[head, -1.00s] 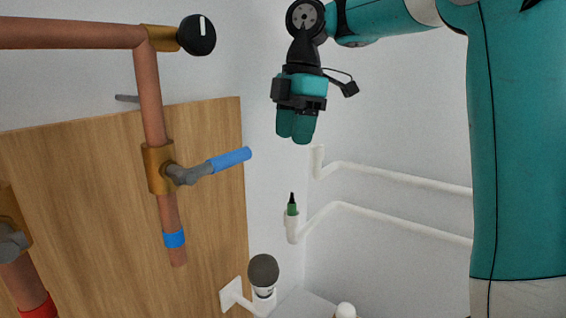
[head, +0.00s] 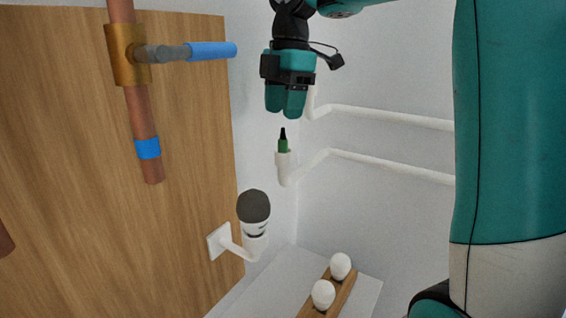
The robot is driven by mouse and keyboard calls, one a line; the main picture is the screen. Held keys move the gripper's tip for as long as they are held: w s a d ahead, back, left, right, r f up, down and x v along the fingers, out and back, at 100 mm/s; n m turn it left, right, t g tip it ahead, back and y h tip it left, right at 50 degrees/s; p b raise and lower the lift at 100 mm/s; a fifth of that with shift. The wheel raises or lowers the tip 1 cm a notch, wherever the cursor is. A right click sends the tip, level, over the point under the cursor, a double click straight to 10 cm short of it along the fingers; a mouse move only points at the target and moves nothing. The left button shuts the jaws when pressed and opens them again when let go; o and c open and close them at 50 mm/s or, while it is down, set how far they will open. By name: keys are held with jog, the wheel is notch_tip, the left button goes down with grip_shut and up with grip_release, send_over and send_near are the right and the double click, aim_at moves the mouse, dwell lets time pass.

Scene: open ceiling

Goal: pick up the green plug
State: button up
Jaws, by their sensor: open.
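The green plug (head: 283,145) has a black pointed top. It stands upright in the open end of a white pipe (head: 284,170), at the middle of the head view. My gripper (head: 285,112) points down just above the plug in the picture, with a small visible gap to the plug's black tip. Its teal fingers are open and hold nothing, though from this angle they overlap. How far apart in depth the gripper and plug are, I cannot tell.
A wooden panel (head: 60,220) with a copper pipe and a blue-handled valve (head: 205,50) stands at left. A dark-topped object (head: 253,207) sits on a white wall holder. White egg-shaped things (head: 323,294) rest in a wooden rack below. White pipes run along the right wall.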

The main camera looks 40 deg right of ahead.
aim_at(283, 132)
jog(key=f, duration=0.1)
jog(key=f+b, duration=0.1)
jog(key=f, duration=0.3)
jog(key=shift+s+a+f+b, duration=0.1)
jog(key=shift+s+a+b, duration=0.15)
jog(key=shift+b, duration=0.1)
grip_shut()
